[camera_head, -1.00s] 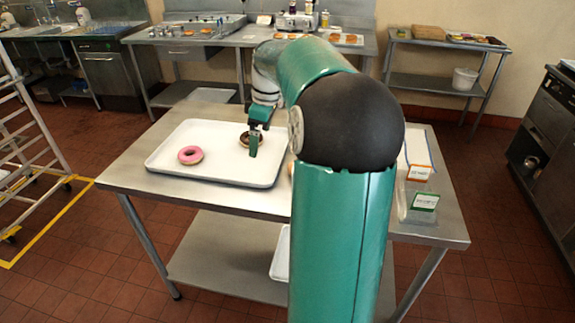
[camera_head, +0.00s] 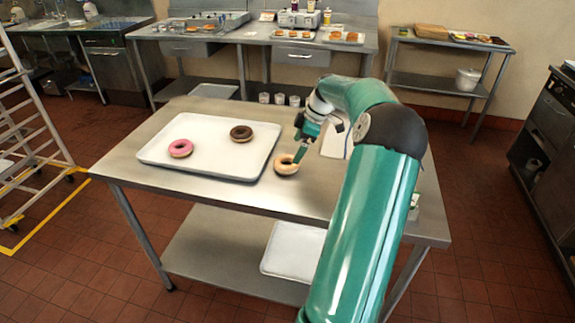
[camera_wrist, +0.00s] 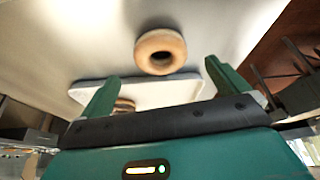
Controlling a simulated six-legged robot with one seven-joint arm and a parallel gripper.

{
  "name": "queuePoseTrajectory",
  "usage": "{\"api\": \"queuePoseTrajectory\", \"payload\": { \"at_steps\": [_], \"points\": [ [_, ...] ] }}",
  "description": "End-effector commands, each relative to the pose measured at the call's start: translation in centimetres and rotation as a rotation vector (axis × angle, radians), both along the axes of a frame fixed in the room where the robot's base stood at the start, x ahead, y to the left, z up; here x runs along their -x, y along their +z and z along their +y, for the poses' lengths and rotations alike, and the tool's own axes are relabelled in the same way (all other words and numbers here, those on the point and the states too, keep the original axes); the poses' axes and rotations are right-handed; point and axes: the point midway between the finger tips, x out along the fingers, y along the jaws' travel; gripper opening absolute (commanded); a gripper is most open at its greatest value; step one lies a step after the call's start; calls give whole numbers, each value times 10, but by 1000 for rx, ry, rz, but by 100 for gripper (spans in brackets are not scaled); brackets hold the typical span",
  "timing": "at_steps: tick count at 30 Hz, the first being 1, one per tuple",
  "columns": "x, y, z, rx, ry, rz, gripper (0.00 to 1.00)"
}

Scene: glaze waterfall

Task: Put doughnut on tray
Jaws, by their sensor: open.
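A light-glazed doughnut (camera_head: 284,168) lies on the metal table just right of the white tray (camera_head: 222,168). A pink doughnut (camera_head: 181,148) and a chocolate doughnut (camera_head: 241,133) lie apart on the tray. My gripper (camera_head: 300,158) is above the table, close to the light doughnut's right side in the head view. In the wrist view my gripper (camera_wrist: 159,72) has its two green fingers spread wide. The light doughnut (camera_wrist: 160,44) shows whole there, across the gap between the fingertips, and nothing is held. The tray (camera_wrist: 165,92) shows there too, with part of a doughnut.
The metal table (camera_head: 215,205) has bare room in front of the tray. My arm covers much of its right side. A lower shelf holds another white tray (camera_head: 293,250). A wheeled rack (camera_head: 30,140) stands at the left, and a counter (camera_head: 220,38) runs behind.

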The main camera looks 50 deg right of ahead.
Motion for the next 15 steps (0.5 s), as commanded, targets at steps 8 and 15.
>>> {"api": "queuePoseTrajectory", "payload": {
  "at_steps": [8, 15],
  "points": [
    [-8, -24, 6, -2, 2, 0, 100],
    [-17, -57, 13, -2, 5, 0, 100]
  ]
}}
